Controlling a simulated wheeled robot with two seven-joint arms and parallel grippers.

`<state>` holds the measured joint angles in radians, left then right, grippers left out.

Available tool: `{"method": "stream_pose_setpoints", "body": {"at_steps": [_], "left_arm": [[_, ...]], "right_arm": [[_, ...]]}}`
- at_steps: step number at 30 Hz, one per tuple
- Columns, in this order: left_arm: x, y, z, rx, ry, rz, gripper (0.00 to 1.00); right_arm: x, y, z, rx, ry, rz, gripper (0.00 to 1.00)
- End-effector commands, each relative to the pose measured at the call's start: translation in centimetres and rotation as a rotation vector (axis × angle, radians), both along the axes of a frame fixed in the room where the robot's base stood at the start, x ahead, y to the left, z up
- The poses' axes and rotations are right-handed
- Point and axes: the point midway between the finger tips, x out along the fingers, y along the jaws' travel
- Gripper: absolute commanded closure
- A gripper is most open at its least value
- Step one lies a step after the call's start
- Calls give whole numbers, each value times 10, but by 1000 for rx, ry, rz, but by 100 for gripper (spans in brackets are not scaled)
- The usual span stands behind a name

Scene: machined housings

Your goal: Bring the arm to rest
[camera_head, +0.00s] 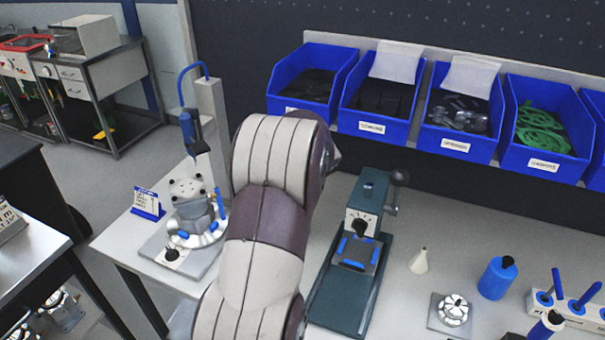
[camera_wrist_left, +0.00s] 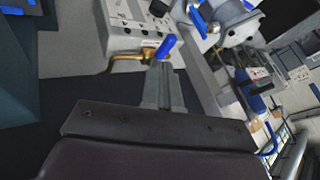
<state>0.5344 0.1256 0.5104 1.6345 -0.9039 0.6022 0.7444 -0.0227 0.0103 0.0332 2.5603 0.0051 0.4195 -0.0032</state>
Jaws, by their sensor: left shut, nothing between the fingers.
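My arm (camera_head: 262,225) rises from the bottom edge through the middle of the head view. It hides part of the bench, and no gripper shows there. In the left wrist view my left gripper (camera_wrist_left: 163,88) is shut and empty. Its fingertips are close to a brass fitting with a blue lever (camera_wrist_left: 167,46) on a light grey block (camera_wrist_left: 125,25); I cannot tell whether they touch. A round machined housing (camera_head: 190,205) sits on a fixture at the left of the bench in the head view. My right gripper is not in view.
A green press (camera_head: 352,262) stands right of my arm. Beyond it are a white cone (camera_head: 419,261), a blue bottle (camera_head: 496,278) and a small metal part on a plate (camera_head: 452,310). Blue bins (camera_head: 458,142) hang behind the bench. A blue sign (camera_head: 147,204) stands at left.

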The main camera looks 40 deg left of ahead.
Motion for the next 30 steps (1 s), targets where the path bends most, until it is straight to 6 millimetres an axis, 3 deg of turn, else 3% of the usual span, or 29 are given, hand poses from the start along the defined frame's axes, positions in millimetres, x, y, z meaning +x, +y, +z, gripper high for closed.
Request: {"method": "stream_pose_setpoints", "body": {"at_steps": [8,9,11,15,18,21,24,30], "left_arm": [[2,-1,-1,1,27,-48,100],[-3,-11,-12,-39,60,-84,100],[-20,-40,-33,-142,109,-137,100],[-50,-160,-58,-374,163,-331,100],[-79,-235,-63,-483,182,-444,100],[-105,-286,-64,-545,196,-513,100],[-110,-311,-58,-541,202,-597,100],[-109,-316,-57,-539,205,-616,100]], "right_arm": [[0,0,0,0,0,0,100],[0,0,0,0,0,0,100],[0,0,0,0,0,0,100],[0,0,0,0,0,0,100],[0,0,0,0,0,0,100],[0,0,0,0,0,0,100],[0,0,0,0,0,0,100],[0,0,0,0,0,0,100]]}}
